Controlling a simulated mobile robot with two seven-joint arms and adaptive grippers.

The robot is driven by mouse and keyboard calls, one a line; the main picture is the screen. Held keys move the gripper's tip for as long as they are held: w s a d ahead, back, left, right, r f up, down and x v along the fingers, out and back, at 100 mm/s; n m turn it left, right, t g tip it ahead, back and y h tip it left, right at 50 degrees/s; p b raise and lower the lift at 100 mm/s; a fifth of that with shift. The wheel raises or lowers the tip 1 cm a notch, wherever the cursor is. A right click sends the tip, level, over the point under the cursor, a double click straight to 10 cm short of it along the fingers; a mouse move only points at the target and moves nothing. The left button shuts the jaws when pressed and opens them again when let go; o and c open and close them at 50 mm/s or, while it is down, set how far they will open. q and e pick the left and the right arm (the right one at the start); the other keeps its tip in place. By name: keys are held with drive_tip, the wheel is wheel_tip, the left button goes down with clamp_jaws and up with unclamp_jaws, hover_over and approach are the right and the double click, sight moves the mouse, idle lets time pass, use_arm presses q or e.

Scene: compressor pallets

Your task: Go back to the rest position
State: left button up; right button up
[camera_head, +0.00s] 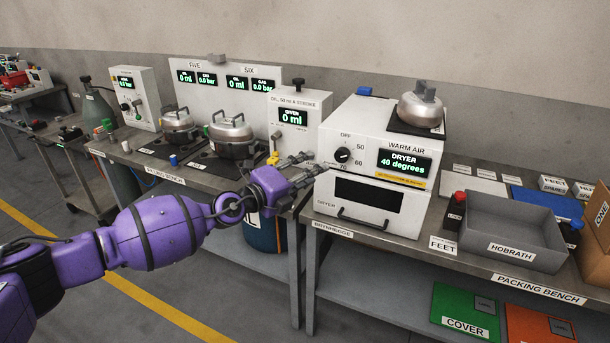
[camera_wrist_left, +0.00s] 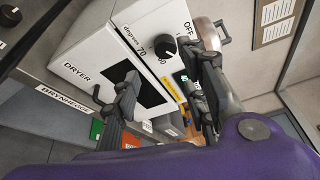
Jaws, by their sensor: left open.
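My left gripper (camera_head: 313,165) is at the end of my purple arm, which reaches in from the left. It is open, with its fingers just left of the dryer (camera_head: 324,160). In the left wrist view the two dark fingers (camera_wrist_left: 168,72) stand wide apart with nothing between them, and the white dryer front (camera_wrist_left: 95,50) with its knob and dark window shows beyond. I cannot tell whether a finger touches the dryer. The dryer door looks closed, and its display reads 40 degrees. My right gripper is not in view.
A metal compressor (camera_head: 420,105) sits on the dryer's top. Two more compressors, one of them (camera_head: 232,133), stand on the filling bench (camera_head: 190,172). The oil dispenser (camera_head: 293,118) is behind my gripper. A grey HOBRATH tray (camera_head: 513,255) is on the packing bench to the right. Floor in front is free.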

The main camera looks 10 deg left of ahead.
use_arm(q)
drive_tip(key=shift+s+a, duration=0.4)
drive_tip(key=shift+s, duration=0.1)
drive_tip(key=s+d+f+n+t+y, duration=0.2)
drive_tip(key=s+f+n+y, duration=0.2)
drive_tip(key=s+f+n, duration=0.8)
drive_tip(key=s+a+f+n+g+y, duration=0.2)
drive_tip(key=s+a+f+n, duration=0.2)
drive_tip(key=s+f, duration=0.4)
drive_tip(key=s+a+f+n+g+y, duration=0.2)
drive_tip(key=s+a+f+n, duration=0.3)
drive_tip(key=s, duration=1.2)
drive_tip(key=s+a+f+n+g+y, duration=0.2)
drive_tip(key=s+a+f+n, duration=0.2)
drive_tip(key=s+f, duration=0.9)
drive_tip(key=n, duration=0.3)
drive_tip(key=shift+s+a+g+p, duration=0.15)
drive_tip(key=shift+a+g+p, duration=0.05)
drive_tip(key=shift+g+p, duration=0.2)
